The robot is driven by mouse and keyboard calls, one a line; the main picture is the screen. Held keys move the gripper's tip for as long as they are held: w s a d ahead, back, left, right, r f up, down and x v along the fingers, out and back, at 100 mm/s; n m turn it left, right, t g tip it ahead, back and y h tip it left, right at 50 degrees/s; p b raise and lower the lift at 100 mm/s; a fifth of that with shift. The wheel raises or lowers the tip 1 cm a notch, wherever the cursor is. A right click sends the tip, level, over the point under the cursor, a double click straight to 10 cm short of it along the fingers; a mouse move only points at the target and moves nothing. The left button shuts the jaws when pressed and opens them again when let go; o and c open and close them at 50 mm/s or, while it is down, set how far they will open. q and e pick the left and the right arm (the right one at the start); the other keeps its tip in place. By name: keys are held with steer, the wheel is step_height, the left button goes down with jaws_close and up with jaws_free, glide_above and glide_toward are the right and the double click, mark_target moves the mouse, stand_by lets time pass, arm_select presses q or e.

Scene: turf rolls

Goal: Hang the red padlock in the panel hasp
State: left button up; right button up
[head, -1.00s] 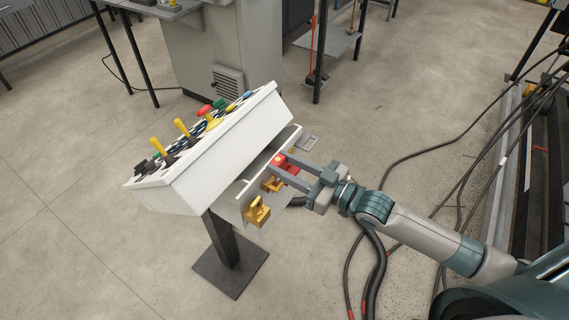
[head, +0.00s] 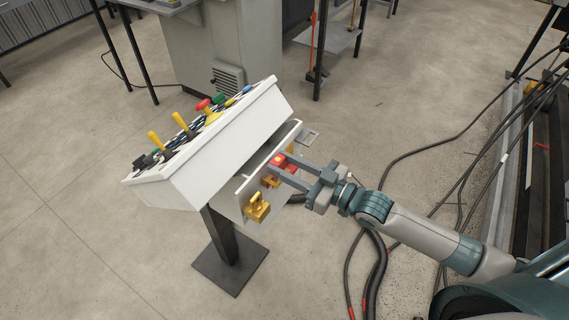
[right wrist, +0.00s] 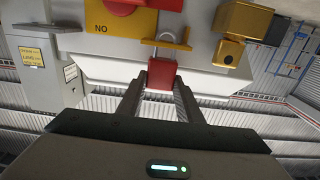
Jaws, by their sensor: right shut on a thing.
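My right gripper (head: 277,166) is shut on the red padlock (right wrist: 162,76), close in front of the white control console (head: 218,160). In the right wrist view the padlock's red body sits between the fingertips, with its grey shackle toward the panel. The shackle overlaps the brass panel hasp (right wrist: 180,45); I cannot tell whether it passes through. In the head view the padlock is small and partly covered by the fingers, and the hasp (head: 270,181) shows just left of the fingertips. My left gripper is not in view.
A red knob (right wrist: 130,4) on a yellow plate (right wrist: 112,20) is close by. Levers and buttons top the console. Cables (head: 378,265) lie on the floor.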

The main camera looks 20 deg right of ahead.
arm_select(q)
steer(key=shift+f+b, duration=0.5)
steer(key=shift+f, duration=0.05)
arm_select(e)
steer(key=shift+f, duration=0.8)
steer(key=o, duration=1.2)
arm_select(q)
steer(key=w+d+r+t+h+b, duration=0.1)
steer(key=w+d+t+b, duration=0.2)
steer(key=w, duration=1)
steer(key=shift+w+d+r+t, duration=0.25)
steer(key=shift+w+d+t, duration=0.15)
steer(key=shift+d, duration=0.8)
arm_select(e)
steer(key=shift+v, duration=8.7)
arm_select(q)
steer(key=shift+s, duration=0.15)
arm_select(e)
steer(key=shift+f, duration=0.1)
